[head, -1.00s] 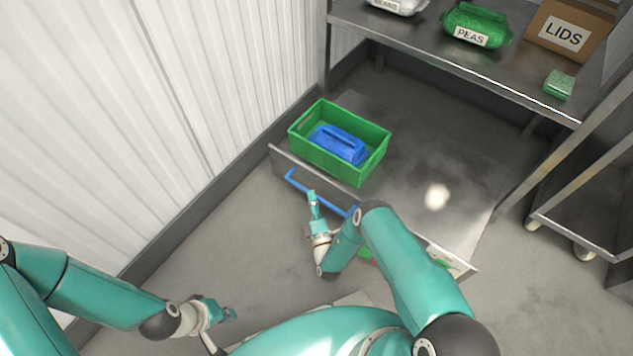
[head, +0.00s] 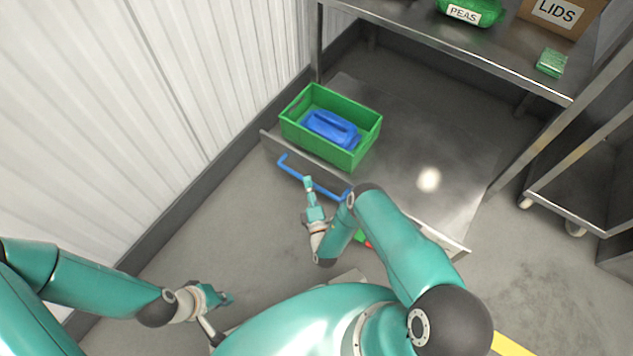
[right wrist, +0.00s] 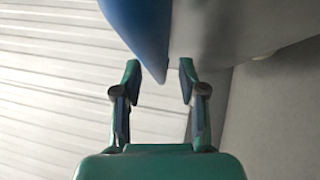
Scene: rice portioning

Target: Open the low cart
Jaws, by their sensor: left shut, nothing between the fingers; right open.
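The low cart is a flat grey metal platform (head: 420,150) on the floor under the steel table. Its front panel (head: 268,148) faces me and carries a blue bar handle (head: 290,166). My right gripper (head: 308,184) is open at the handle's middle stretch in the head view. In the right wrist view a large blue part of the handle (right wrist: 148,30) reaches down to just above and between the open fingertips (right wrist: 160,75). Whether they touch it is unclear. My left gripper (head: 225,299) is shut and empty, low over the floor. My right arm hides part of the front panel.
A green crate (head: 365,150) with a blue lidded item (head: 332,130) stands at the platform's left front. The steel table (head: 440,53) overhangs the back. A wheeled rack (head: 570,205) is at right. A white ribbed wall (head: 150,100) closes the left. Floor (head: 215,245) between the grippers is clear.

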